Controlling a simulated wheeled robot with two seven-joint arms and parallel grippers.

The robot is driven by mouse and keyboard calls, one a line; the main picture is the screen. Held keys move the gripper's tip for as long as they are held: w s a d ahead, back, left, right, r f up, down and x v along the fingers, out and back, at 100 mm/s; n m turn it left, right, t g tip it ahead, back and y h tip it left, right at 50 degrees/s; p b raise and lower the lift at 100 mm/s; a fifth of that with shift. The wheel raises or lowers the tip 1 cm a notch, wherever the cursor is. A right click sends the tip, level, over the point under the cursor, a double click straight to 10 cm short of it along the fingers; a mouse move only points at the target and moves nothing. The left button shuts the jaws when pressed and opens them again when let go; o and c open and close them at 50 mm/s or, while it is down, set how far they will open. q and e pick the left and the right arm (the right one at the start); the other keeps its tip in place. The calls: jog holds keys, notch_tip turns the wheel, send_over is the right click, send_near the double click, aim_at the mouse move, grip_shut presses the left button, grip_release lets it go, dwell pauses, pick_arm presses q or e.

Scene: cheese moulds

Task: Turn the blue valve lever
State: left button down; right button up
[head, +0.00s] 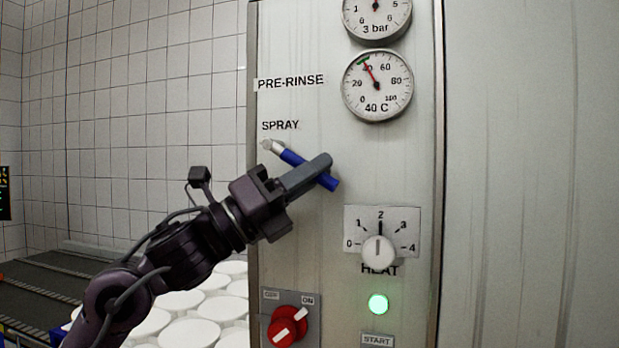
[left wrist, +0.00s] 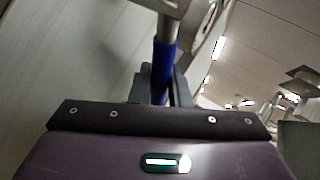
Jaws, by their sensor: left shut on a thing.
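The blue valve lever (head: 291,157) is on the metal panel under the "SPRAY" label in the head view. It slants down to the right from its silver pivot at the upper left. My left gripper (head: 322,169) is shut on the lever's blue sleeve, with part of the sleeve showing on either side of the fingers. In the left wrist view the blue lever (left wrist: 164,60) runs between the two dark fingers (left wrist: 160,85). The right gripper is in neither view.
The panel also carries a temperature gauge (head: 377,85), a heat knob (head: 378,251), a lit green lamp (head: 378,304) and a red switch (head: 288,326). Several white round moulds (head: 188,332) stand at the lower left, near a dark conveyor (head: 40,290).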

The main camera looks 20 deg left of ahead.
pick_arm(q)
jog(key=shift+a+r, duration=0.1)
jog(key=shift+r, duration=0.05)
jog(key=c, duration=1.7)
grip_release()
jog(key=shift+c, duration=0.2)
jog(key=shift+o, duration=0.5)
jog(key=b+v, duration=0.4)
jog(key=v, duration=0.3)
jog(key=shift+s+f, duration=0.15)
jog(key=shift+f, duration=0.15)
jog(key=shift+a, duration=0.15)
